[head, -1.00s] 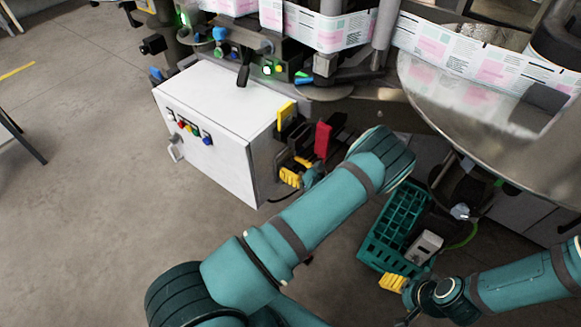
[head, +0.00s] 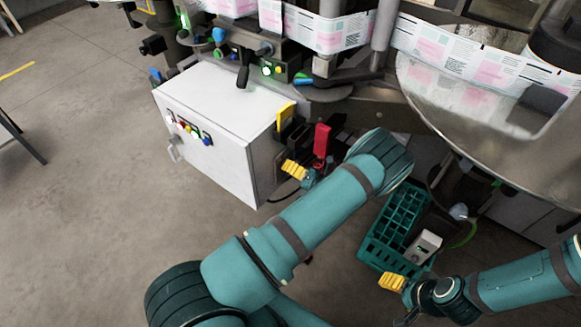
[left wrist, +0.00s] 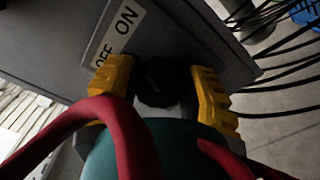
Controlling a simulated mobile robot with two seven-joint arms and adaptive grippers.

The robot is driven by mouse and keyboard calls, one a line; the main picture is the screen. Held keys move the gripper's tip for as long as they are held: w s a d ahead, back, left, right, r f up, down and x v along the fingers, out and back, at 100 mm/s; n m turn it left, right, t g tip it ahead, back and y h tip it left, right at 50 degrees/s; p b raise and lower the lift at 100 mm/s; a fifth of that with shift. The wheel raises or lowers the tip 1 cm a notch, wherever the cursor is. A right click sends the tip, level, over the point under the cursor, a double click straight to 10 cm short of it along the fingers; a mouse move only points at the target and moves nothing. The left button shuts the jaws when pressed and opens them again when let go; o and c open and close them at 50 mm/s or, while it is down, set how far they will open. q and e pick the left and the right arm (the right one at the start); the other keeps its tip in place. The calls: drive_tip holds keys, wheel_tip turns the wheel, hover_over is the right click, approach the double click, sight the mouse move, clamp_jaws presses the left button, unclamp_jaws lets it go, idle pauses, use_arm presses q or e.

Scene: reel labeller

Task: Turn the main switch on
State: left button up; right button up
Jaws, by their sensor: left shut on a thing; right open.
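The main switch is a black knob (left wrist: 157,80) on a grey panel, seen in the left wrist view. A white label (left wrist: 114,36) beside it reads OFF and ON. The yellow fingers of my left gripper (left wrist: 162,90) are on either side of the knob, shut on it. In the head view my left gripper (head: 296,170) is at the right side of the white cabinet (head: 205,160), and the knob itself cannot be made out there. My right gripper (head: 393,283) is open and empty at the lower right, near the green crate.
The green crate (head: 378,243) stands on the floor right of my left arm. Coloured buttons (head: 190,130) are on the cabinet front. The machine with its label web (head: 345,35) fills the back. Black cables (left wrist: 285,50) hang beside the switch panel.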

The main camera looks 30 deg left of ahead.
use_arm(q)
drive_tip(key=shift+w+m, duration=0.1)
drive_tip(key=shift+m, duration=1.6)
drive_tip(key=o, duration=1.2)
drive_tip(key=s+d, duration=0.1)
drive_tip(key=d, duration=1.1)
